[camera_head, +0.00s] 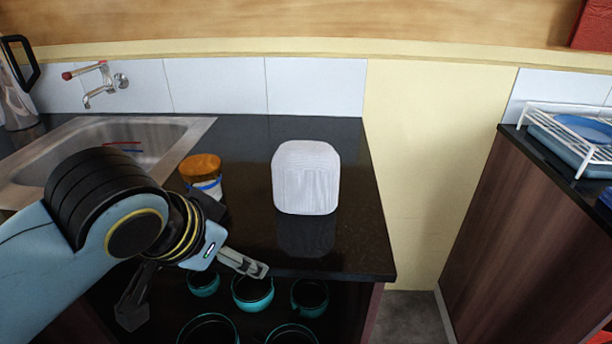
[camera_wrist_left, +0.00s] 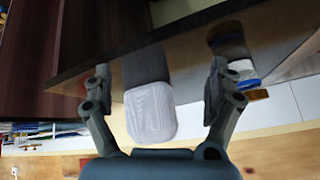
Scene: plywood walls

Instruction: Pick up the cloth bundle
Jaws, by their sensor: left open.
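The cloth bundle (camera_head: 307,178) is a white, ribbed, rounded block standing on the dark counter in the head view. In the left wrist view the cloth bundle (camera_wrist_left: 151,112) shows between the two fingers, beyond them. My left gripper (camera_head: 198,290) is open and empty at the counter's front edge, in front and to the left of the bundle, apart from it. In the left wrist view the left gripper (camera_wrist_left: 160,82) has its fingers spread wide. My right gripper is not in view.
A jar with an orange-brown lid (camera_head: 202,175) stands left of the bundle, close to my left arm. A sink (camera_head: 180,133) lies behind it. Several teal-rimmed pots (camera_head: 252,291) sit below the counter edge. Counter right of the bundle is clear. A white rack (camera_head: 570,135) stands far right.

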